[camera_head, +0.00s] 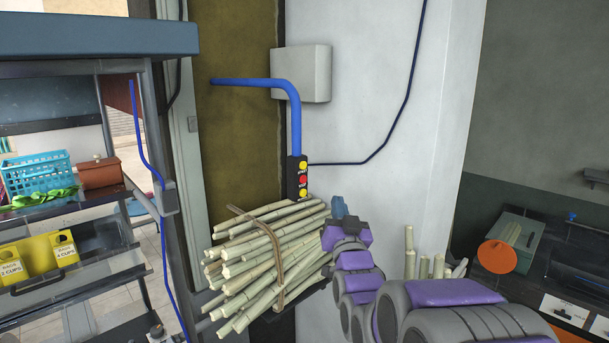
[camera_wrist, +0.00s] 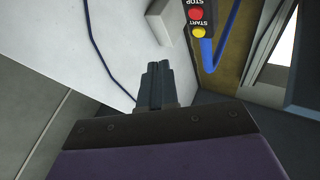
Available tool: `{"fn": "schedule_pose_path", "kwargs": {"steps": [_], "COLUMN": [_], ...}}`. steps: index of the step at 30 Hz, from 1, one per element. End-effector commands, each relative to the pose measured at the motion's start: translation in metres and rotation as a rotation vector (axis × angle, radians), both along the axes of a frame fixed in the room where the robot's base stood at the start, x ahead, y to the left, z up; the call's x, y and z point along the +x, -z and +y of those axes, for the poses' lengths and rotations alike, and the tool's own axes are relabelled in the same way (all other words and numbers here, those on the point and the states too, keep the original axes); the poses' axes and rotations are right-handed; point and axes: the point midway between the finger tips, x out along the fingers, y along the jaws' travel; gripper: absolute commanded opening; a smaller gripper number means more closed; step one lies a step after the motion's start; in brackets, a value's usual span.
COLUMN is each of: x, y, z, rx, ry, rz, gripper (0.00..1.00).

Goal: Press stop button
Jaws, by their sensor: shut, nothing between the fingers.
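The control box (camera_head: 291,178) is a narrow black box hanging at the end of a blue pipe. In the head view it has a yellow button at the top, the red stop button (camera_head: 303,179) in the middle and another yellow button below. In the wrist view the red stop button (camera_wrist: 196,14) shows near the top edge, by the STOP label, with a yellow button by the START label. My gripper (camera_head: 338,207) is shut and empty, to the right of and a little below the box. In the wrist view my gripper (camera_wrist: 158,68) points at the pale wall, apart from the buttons.
A tied bundle of sugarcane (camera_head: 265,262) lies just below the box, left of my arm. The blue pipe (camera_head: 294,115) rises above the box, past a grey wall box (camera_head: 301,74). More cane pieces (camera_head: 424,265) stand right of my arm. A shelf stall fills the left.

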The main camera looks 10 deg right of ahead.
Motion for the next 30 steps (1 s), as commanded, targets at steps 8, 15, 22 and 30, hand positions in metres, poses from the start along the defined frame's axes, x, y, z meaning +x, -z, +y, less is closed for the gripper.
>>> {"fn": "schedule_pose_path", "kwargs": {"steps": [8,15,22,30], "x": [-0.001,-0.001,0.005,0.031], "y": [-0.02,-0.02,-0.02,-0.019], "z": [-0.003,-0.003,0.0,0.019], "rx": [0.01,0.01,0.01,0.011], "ry": [0.001,0.001,0.001,-0.001], "rz": [-0.112,-0.114,-0.112,-0.108], "gripper": [0.0,0.0,0.0,0.0]}}
